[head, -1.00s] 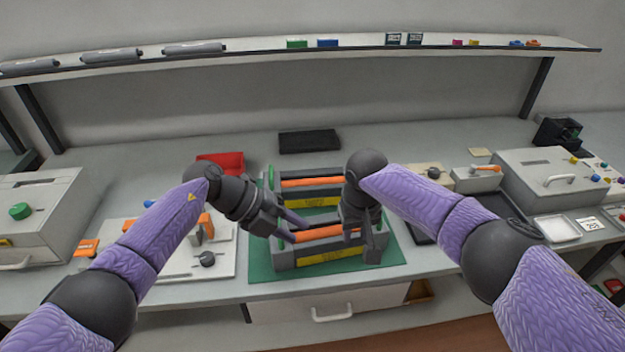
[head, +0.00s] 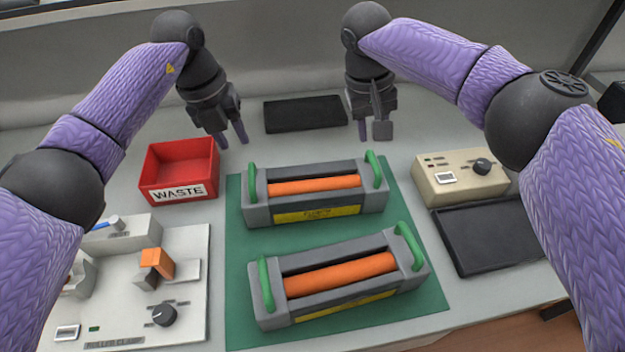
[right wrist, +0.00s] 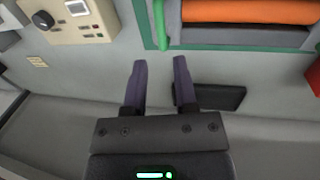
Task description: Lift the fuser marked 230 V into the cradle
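Two grey fusers with orange rollers, green end handles and yellow labels lie on a green mat (head: 236,325). The far fuser (head: 318,196) lies nearly square to the mat; the near fuser (head: 340,280) lies slightly turned. The label print is too small to read, so I cannot tell which is marked 230 V. My left gripper (head: 233,140) is open and empty above the bench, beyond the far fuser's left end. My right gripper (head: 377,135) is beyond its right end; in the right wrist view its fingers (right wrist: 160,72) are apart with nothing between them. I cannot identify the cradle.
A red WASTE bin (head: 180,172) stands left of the mat. A black flat block (head: 305,113) lies behind it. A beige control box (head: 461,178) and a dark tray (head: 490,237) are at right. A roller clamp panel (head: 190,320) is at front left.

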